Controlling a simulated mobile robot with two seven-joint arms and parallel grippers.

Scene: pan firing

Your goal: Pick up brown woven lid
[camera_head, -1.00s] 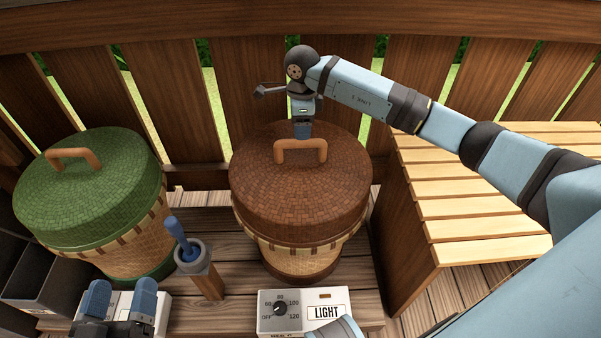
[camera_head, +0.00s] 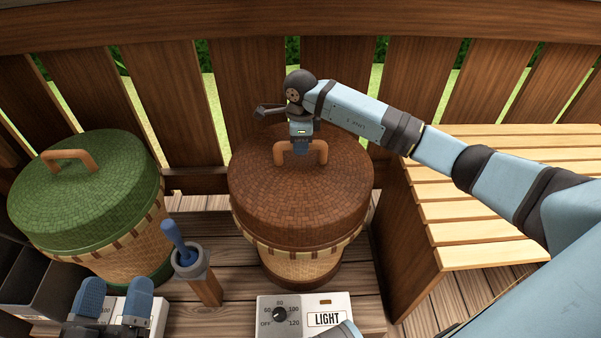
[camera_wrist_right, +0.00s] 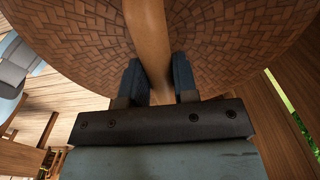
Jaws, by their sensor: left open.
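The brown woven lid (camera_head: 300,200) sits on a round basket-like pot in the middle of the head view. Its tan arched handle (camera_head: 280,155) stands up on top. My right gripper (camera_head: 301,152) is down at this handle. In the right wrist view, its two fingers (camera_wrist_right: 160,82) are on either side of the handle (camera_wrist_right: 148,30), very close to it, above the lid (camera_wrist_right: 75,40). I cannot tell whether they press on it. My left gripper (camera_head: 117,288) is open and empty at the lower left.
A green-lidded pot (camera_head: 85,190) stands at the left. A blue-handled tool (camera_head: 180,240) rests in a holder on a post. A control box (camera_head: 300,312) marked LIGHT is at the front. A slatted bench (camera_head: 480,195) is at the right, and a wooden fence (camera_head: 250,95) closes the back.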

